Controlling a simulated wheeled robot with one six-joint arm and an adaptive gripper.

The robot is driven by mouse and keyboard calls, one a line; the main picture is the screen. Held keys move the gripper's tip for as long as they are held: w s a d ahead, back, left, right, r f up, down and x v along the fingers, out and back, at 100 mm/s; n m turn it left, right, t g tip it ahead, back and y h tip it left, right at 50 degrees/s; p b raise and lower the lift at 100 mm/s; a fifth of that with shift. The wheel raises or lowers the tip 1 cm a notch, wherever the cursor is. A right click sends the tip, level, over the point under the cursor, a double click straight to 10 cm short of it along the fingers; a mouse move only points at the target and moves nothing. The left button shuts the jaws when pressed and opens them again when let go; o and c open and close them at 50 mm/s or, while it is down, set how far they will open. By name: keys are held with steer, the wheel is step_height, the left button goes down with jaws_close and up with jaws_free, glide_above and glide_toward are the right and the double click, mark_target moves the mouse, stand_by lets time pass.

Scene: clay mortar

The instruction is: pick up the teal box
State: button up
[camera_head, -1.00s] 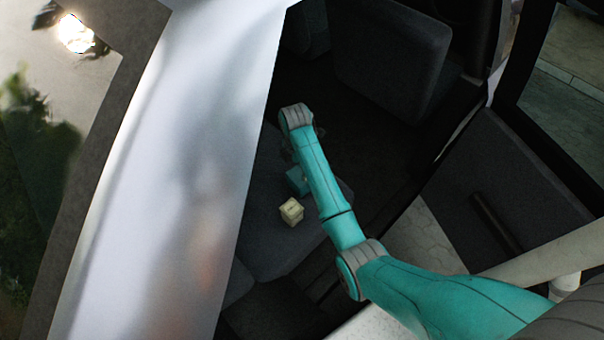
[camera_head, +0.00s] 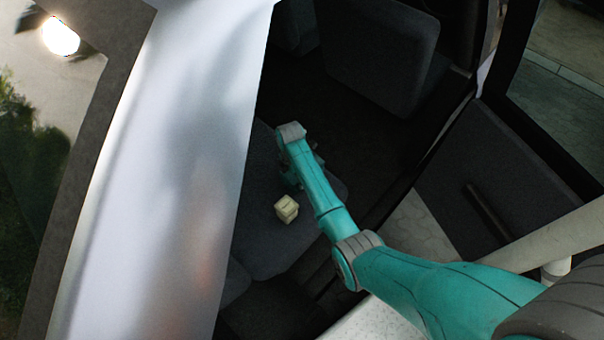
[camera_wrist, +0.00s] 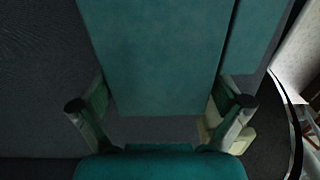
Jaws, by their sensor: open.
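The teal box (camera_wrist: 155,55) fills the upper middle of the wrist view, with a second face at its right. In the head view it is hidden behind my arm and gripper. My gripper (camera_wrist: 160,105) is open, with one finger at each side of the lower end of the box in the wrist view. I cannot tell whether either finger touches it. In the head view my gripper is mostly hidden by my arm, over the dark grey seat.
A cream block (camera_head: 286,208) lies on the dark grey seat (camera_head: 265,250), close to my gripper. It shows partly behind the right finger in the wrist view (camera_wrist: 241,141). A seat backrest (camera_head: 378,55) stands beyond. A pale panel (camera_head: 165,150) runs along the left.

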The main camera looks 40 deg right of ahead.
steer(key=shift+f, duration=0.35)
steer(key=shift+c, duration=0.3)
steer(key=c, duration=1.1)
